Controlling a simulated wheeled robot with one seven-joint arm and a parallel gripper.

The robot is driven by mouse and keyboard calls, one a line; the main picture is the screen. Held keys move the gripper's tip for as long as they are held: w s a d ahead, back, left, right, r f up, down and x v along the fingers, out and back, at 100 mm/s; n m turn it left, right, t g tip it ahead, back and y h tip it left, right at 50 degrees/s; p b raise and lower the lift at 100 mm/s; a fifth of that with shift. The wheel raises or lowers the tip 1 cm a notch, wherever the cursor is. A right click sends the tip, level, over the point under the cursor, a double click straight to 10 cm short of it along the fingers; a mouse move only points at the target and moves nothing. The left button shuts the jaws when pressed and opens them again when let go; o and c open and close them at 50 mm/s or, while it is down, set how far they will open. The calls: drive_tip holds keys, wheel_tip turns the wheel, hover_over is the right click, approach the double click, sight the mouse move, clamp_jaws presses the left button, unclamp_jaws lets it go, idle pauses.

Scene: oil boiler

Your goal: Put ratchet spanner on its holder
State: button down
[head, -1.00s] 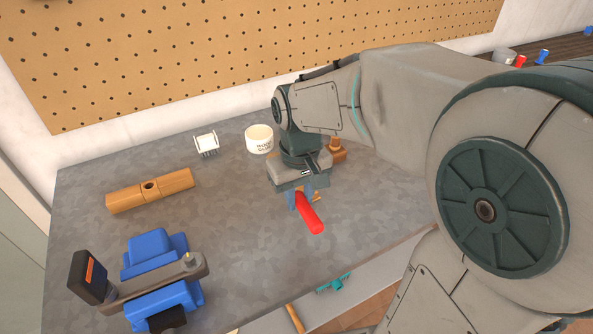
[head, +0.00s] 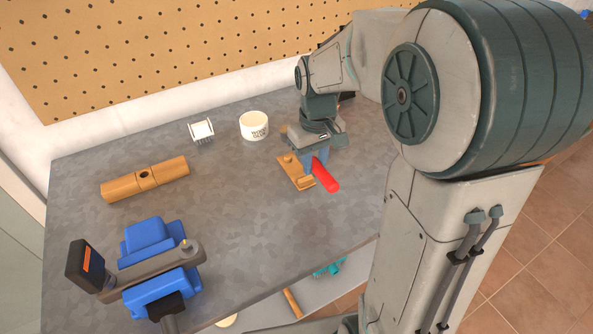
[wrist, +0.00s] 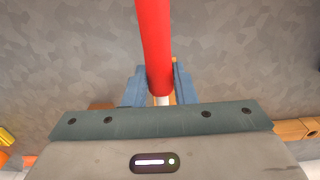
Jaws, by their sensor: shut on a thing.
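The ratchet spanner shows as a red handle (head: 325,175) at my gripper (head: 315,163) in the head view. My gripper is shut on it, over the right part of the bench. In the wrist view the red handle (wrist: 153,45) runs up the picture from between the blue fingers (wrist: 159,88), with a short pale shaft below it. The spanner's head is hidden by my gripper. A flat wooden piece with a small peg and a raised block (head: 290,170) lies just left of and under my gripper; I cannot tell whether it is the holder or whether the spanner touches it.
A wooden block with a round hole (head: 145,180) lies on the left of the grey bench (head: 235,215). A blue vise (head: 160,293) stands at the front left. A white tub (head: 254,126) and a white rack (head: 201,130) stand at the back. The bench middle is clear.

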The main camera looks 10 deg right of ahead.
drive_tip(key=shift+f, duration=0.1)
drive_tip(key=shift+f+b, duration=1.85)
drive_tip(key=shift+f, duration=0.5)
drive_tip(key=shift+f+b, duration=0.85)
drive_tip(key=shift+f, duration=0.5)
drive_tip(key=c, duration=1.1)
unclamp_jaws()
drive_tip(key=shift+r, duration=0.1)
wheel_tip(320, 180, up, 14)
drive_tip(key=shift+f+p, duration=0.1)
drive_tip(key=shift+p, duration=0.4)
